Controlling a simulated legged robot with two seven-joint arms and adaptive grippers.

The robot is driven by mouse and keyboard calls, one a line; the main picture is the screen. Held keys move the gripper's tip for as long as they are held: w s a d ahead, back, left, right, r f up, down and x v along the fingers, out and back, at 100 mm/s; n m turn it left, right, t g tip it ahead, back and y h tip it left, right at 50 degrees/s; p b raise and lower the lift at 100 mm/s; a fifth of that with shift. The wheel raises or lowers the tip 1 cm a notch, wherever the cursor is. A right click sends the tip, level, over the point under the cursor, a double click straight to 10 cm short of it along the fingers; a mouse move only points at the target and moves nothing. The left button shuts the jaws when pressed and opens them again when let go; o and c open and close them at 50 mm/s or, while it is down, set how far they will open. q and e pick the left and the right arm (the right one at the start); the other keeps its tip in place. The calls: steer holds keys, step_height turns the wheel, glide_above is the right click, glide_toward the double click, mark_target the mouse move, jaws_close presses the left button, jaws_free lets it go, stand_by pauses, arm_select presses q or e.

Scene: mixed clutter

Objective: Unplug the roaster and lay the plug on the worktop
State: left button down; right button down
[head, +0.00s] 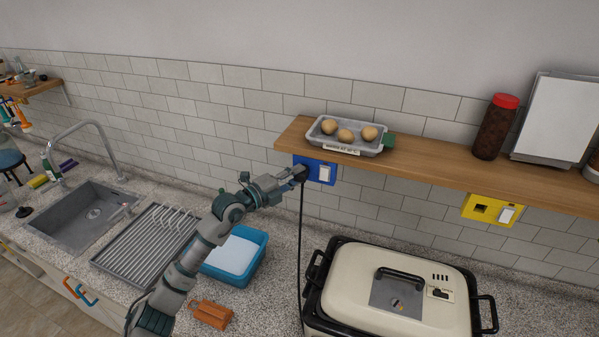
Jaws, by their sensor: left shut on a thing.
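The cream roaster (395,290) with a dark rim and black handles stands on the speckled worktop (275,300) at the lower right. Its black cord (299,250) hangs down from a blue wall socket plate (326,172) under the shelf. My left gripper (301,174) is at the left part of this plate, shut on the dark plug at the cord's upper end. The fingers mostly hide the plug, and I cannot tell whether its pins sit in the socket. My right gripper is out of view.
A wooden shelf (435,170) above the socket carries a tray of potatoes (347,149) and a red-lidded jar (495,128). A yellow socket plate (490,210) is at right. A blue tub (262,262), an orange object (211,314) and a drainer (140,255) flank my arm.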

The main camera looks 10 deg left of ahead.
arm_select(q)
steer(key=shift+s+d+f, duration=0.1)
steer(key=shift+s+f, duration=0.05)
steer(key=shift+s, duration=0.65)
steer(key=shift+s+r+p, duration=0.2)
steer(key=shift+s+p, duration=0.3)
steer(key=shift+s, duration=0.1)
steer(key=shift+s+d, duration=0.1)
steer(key=shift+s, duration=0.3)
steer(key=shift+s+a+p, duration=0.2)
steer(key=shift+s+p, duration=0.15)
steer(key=shift+a, duration=0.3)
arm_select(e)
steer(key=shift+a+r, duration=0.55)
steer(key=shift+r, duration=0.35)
arm_select(q)
steer(key=shift+d, duration=0.25)
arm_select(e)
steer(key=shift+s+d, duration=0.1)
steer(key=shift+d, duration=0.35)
